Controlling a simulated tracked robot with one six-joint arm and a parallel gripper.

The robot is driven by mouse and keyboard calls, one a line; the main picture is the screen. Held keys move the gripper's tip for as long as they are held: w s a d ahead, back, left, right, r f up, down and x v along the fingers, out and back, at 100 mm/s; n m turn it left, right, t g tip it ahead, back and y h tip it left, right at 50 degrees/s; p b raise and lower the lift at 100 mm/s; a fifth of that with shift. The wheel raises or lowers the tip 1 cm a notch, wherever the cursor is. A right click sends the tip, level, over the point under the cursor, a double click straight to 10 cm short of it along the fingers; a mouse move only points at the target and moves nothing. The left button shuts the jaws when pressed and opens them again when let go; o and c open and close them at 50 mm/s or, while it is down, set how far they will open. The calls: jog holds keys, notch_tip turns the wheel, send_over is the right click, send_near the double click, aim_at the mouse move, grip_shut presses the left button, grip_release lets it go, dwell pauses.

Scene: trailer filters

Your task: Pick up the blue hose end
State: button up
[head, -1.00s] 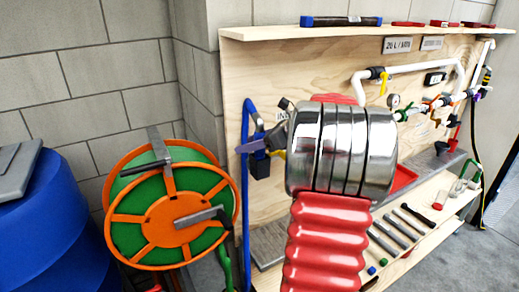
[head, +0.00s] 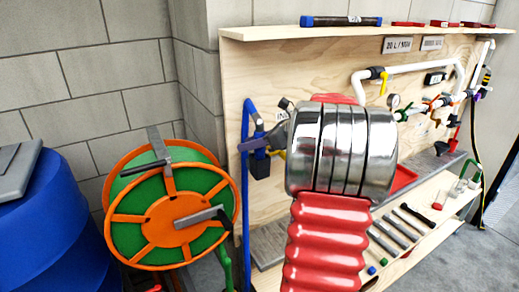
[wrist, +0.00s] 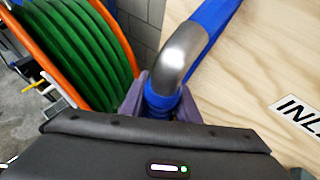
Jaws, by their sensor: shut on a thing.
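The blue hose (head: 245,200) hangs along the left edge of the wooden panel in the head view. In the wrist view, the blue hose (wrist: 217,18) meets a grey metal elbow (wrist: 181,52), which bends down into a blue hose end (wrist: 161,101). My gripper (wrist: 158,108) has its purple fingers on either side of this blue end, shut on it. In the head view, my gripper (head: 257,144) shows at the panel's left edge, partly hidden by my arm. The very tip of the hose end is hidden behind the gripper body in the wrist view.
An orange and green hose reel (head: 172,210) stands left of the panel, with a blue barrel (head: 60,230) further left. The wooden panel (head: 240,80) carries white pipes (head: 410,68) and valves. Several tools lie on the lower shelf (head: 440,215).

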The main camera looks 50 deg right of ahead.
jog(key=shift+r, duration=0.1)
jog(key=shift+c, duration=0.4)
notch_tip(320, 180, up, 7)
jog(key=s+d, duration=0.2)
jog(key=s, duration=0.6)
jog(key=s+d, duration=0.3)
jog(key=s, duration=0.6)
jog(key=shift+s, duration=0.15)
